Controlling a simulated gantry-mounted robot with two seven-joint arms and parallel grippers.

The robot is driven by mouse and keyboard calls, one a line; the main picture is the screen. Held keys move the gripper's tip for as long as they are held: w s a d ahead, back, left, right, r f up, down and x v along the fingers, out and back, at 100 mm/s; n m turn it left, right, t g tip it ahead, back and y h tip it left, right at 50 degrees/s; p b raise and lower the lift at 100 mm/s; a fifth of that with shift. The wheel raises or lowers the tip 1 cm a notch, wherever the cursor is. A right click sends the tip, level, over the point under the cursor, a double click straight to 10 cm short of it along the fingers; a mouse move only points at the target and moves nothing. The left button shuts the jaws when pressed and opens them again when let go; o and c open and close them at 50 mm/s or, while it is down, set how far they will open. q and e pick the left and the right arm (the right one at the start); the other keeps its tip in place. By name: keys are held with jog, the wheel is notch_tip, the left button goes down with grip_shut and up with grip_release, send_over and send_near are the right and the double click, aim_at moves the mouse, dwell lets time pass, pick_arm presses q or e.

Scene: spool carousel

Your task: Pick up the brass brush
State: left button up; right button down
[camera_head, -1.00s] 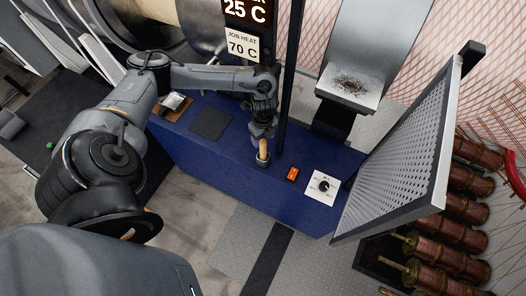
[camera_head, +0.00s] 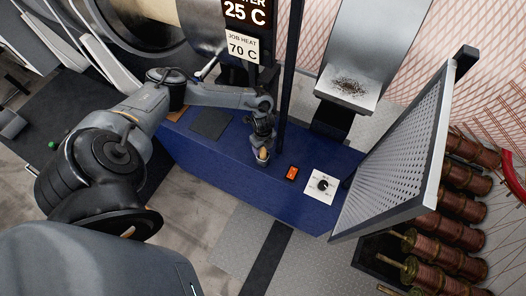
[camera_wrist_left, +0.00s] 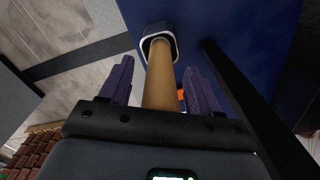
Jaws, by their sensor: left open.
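The brush shows as a tan wooden handle (camera_wrist_left: 161,78) in the left wrist view. Its far end sits in a white-rimmed dark holder (camera_wrist_left: 158,34) on the blue bench. Any brass bristles are hidden. My left gripper (camera_wrist_left: 160,70) is open, with one purple finger on each side of the handle. Whether either finger touches it I cannot tell. In the head view my left gripper (camera_head: 263,142) points down over the bench, and a small bit of the handle (camera_head: 263,154) shows just below it. My right gripper is not in view.
The blue bench (camera_head: 220,170) has an orange switch (camera_head: 292,173) and a white dial plate (camera_head: 322,186) right of the gripper. A dark upright post (camera_head: 288,80) stands close behind. A perforated panel (camera_head: 395,160) and several copper spools (camera_head: 460,205) are farther right.

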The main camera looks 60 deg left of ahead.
pick_arm(q)
jog(key=c, duration=1.1)
jog(key=shift+r, duration=0.15)
